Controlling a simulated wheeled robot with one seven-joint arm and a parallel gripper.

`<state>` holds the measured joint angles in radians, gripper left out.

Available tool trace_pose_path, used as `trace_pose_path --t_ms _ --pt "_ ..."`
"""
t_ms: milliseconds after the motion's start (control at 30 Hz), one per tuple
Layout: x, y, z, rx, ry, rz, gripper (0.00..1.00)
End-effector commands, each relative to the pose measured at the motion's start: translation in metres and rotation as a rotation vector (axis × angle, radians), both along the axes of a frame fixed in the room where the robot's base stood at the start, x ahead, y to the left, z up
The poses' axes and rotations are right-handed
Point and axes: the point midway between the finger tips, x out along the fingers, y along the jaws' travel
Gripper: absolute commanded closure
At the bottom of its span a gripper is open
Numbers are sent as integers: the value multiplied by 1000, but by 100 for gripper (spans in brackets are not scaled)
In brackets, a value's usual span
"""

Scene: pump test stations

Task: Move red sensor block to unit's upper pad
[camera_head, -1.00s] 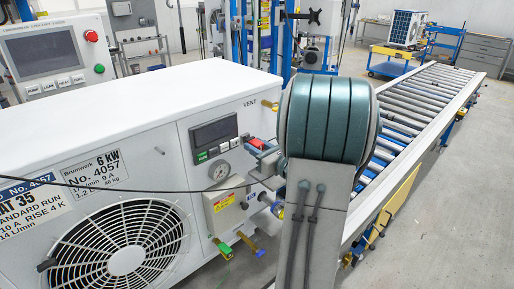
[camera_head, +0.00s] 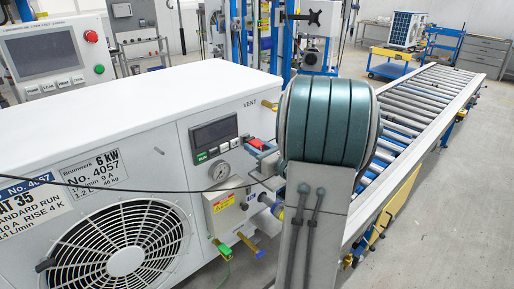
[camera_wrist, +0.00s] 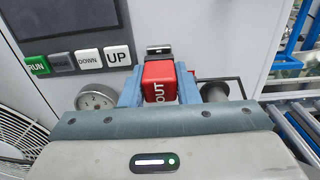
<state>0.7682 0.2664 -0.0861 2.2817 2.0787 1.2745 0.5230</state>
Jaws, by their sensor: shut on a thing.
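The red sensor block (camera_wrist: 159,80), marked OUT, is between the blue fingers of my gripper (camera_wrist: 159,88) in the wrist view. The fingers are shut on its sides. The block (camera_head: 259,144) also shows as a small red patch beside the right end of the white unit (camera_head: 150,90) in the head view, where my arm hides most of the gripper. A dark piece with a light top (camera_wrist: 159,50) lies just behind the block against the unit's face; I cannot tell whether it is the upper pad or whether the block touches it.
A display with RUN, DOWN and UP buttons (camera_wrist: 90,59) is left of the block. A gauge (camera_wrist: 96,98) is below left, and a dark round fitting (camera_wrist: 215,92) is close on the right. The roller conveyor (camera_head: 425,105) runs behind my arm.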

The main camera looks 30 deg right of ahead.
Motion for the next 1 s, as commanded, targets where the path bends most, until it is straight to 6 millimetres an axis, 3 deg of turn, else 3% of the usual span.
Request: trace_pose_path --t_ms 600,633,700,1000 --pt "11 2 -1 0 0 1 100" --pt "11 2 0 0 1 0 69" --pt "11 2 0 0 1 0 49" --pt "12 3 -1 1 1 5 46"
